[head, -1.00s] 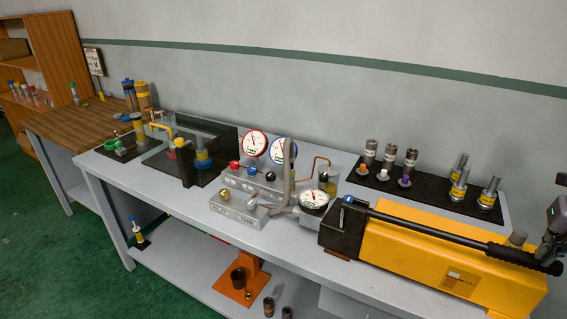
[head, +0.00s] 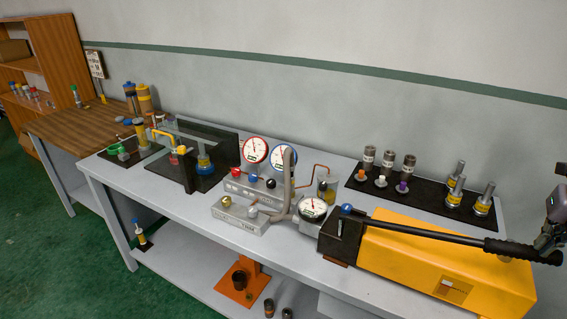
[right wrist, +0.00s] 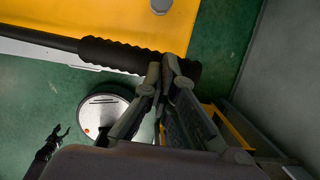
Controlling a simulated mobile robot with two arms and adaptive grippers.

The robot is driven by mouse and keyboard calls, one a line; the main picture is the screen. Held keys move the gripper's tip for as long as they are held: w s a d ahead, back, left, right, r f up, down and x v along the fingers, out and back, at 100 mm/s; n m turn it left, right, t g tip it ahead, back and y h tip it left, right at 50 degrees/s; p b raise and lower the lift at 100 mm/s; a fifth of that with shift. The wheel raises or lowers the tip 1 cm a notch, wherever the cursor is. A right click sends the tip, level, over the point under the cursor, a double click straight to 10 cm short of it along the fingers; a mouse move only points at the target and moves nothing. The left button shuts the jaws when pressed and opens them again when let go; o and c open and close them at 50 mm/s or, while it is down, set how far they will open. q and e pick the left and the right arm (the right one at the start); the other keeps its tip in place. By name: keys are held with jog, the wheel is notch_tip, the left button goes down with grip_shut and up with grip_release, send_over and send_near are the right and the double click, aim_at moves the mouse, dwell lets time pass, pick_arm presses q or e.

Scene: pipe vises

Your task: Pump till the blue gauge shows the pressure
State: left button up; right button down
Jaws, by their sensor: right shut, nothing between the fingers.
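The yellow hand pump (head: 410,262) lies at the right of the bench. Its long black lever (head: 430,228) slopes across its top to a ribbed grip at the right end. My right gripper (head: 546,243) is shut and empty at this grip, and in the right wrist view (right wrist: 165,70) its fingertips overlap the ribbed grip (right wrist: 112,55). The blue-rimmed gauge (head: 283,156) stands on the manifold, right of the red-rimmed gauge (head: 255,150); its needle reading is too small to tell. My left gripper (right wrist: 58,138) shows small and low in the right wrist view, its fingers apart.
A black-rimmed gauge (head: 313,209) sits beside the pump. The manifold (head: 240,218) carries coloured knobs. A black mat (head: 425,192) with several fittings lies behind the pump. Vises and clear guards stand at the left of the bench (head: 190,225). The front strip of bench is clear.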

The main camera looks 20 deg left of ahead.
notch_tip(320, 180, up, 7)
jog(key=a+p, duration=0.2)
jog(key=p, duration=0.3)
jog(key=shift+w, duration=0.25)
jog(key=shift+d, duration=0.1)
